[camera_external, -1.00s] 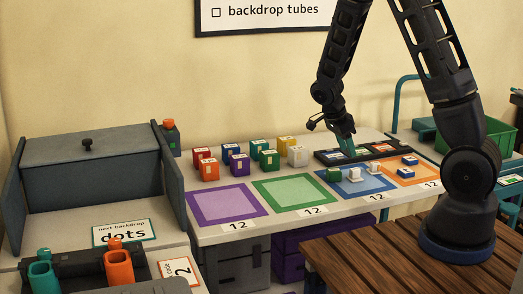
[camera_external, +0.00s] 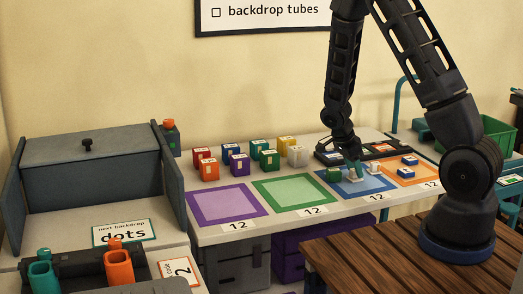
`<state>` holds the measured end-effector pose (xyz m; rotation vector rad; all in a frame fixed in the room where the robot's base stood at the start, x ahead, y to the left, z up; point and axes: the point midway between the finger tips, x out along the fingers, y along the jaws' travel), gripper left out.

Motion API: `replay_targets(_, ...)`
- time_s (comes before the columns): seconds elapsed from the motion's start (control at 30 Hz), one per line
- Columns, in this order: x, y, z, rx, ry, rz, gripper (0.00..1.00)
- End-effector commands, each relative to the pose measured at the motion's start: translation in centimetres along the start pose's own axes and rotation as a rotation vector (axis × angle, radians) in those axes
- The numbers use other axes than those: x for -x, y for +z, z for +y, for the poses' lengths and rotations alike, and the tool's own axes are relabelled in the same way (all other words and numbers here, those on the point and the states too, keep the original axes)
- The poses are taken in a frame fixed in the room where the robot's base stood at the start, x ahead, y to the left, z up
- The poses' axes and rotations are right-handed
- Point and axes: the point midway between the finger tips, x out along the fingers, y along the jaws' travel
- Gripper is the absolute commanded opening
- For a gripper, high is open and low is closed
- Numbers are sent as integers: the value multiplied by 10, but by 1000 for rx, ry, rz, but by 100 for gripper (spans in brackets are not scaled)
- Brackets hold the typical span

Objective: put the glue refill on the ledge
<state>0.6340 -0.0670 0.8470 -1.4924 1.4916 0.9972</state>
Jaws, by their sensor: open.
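No object is clearly readable as the glue refill, and I cannot tell which surface is the ledge. My gripper (camera_external: 355,168) has teal fingers and is open, pointing down over the blue-bordered square (camera_external: 381,187). It is at a small white piece (camera_external: 353,178), whose upper part the fingers hide; I cannot tell whether they touch it. A second white piece (camera_external: 373,168) stands just right of the fingers. A green block (camera_external: 334,175) lies just to their left.
Several coloured blocks (camera_external: 238,163) stand behind the empty purple (camera_external: 198,213) and green squares (camera_external: 262,195). A dark tray (camera_external: 385,150) lies behind the blue square. Blue blocks (camera_external: 405,172) sit on the orange square. A grey lidded box (camera_external: 92,165) stands at left.

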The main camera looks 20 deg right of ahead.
Motion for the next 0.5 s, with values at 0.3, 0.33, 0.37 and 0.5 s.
replay_targets(0.3,0,0,0,0,0,0,8)
replay_targets(0.33,0,0,0,0,0,0,2)
replay_targets(0.37,0,0,0,0,0,0,0)
replay_targets(0.5,0,0,0,0,0,0,0)
